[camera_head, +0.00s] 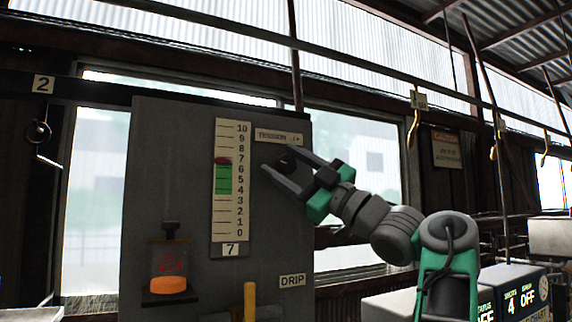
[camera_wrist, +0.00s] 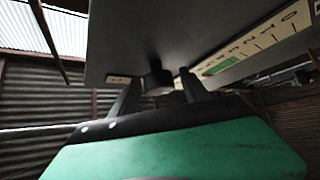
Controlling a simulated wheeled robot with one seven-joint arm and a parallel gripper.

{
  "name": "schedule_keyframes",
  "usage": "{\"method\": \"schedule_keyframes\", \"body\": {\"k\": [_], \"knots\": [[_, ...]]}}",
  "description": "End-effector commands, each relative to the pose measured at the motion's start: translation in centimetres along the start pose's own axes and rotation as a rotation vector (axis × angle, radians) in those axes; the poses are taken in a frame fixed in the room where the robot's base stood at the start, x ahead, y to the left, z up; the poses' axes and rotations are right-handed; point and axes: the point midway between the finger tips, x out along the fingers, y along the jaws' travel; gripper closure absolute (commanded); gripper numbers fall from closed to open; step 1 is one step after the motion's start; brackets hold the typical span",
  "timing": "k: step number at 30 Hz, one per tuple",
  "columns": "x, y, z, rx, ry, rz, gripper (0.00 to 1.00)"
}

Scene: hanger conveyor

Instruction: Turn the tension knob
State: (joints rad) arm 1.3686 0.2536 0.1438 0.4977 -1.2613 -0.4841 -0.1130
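The tension knob (camera_head: 287,161) is a small dark knob on the grey panel (camera_head: 170,140), just below a label reading TENSION. In the wrist view the dark knob (camera_wrist: 157,81) stands out from the panel. My gripper (camera_head: 275,160) is at the panel with its two fingers spread on either side of the knob. In the wrist view my gripper (camera_wrist: 160,78) is open, with a gap visible between each finger and the knob. A scale (camera_head: 229,215) from 0 to 10 has a green band and a red marker near 6 to 7. A plate (camera_head: 230,249) under it reads 7.
An orange-based device (camera_head: 168,268) is on the panel's lower left. A hook (camera_head: 413,118) hangs from the overhead rail. Boxes with OFF displays (camera_head: 513,298) stand at lower right.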

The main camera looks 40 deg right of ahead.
Motion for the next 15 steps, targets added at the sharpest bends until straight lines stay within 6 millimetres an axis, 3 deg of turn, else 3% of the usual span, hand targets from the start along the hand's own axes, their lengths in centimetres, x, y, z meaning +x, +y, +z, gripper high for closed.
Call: {"method": "schedule_keyframes", "body": {"k": [8,11,15], "knots": [[-0.2,0.0,0.1,0.000,-0.001,0.001,0.43],[-1.4,-0.1,0.3,-0.001,-0.003,0.003,0.43],[-4.3,-0.2,0.4,-0.002,-0.004,0.003,0.43]]}}
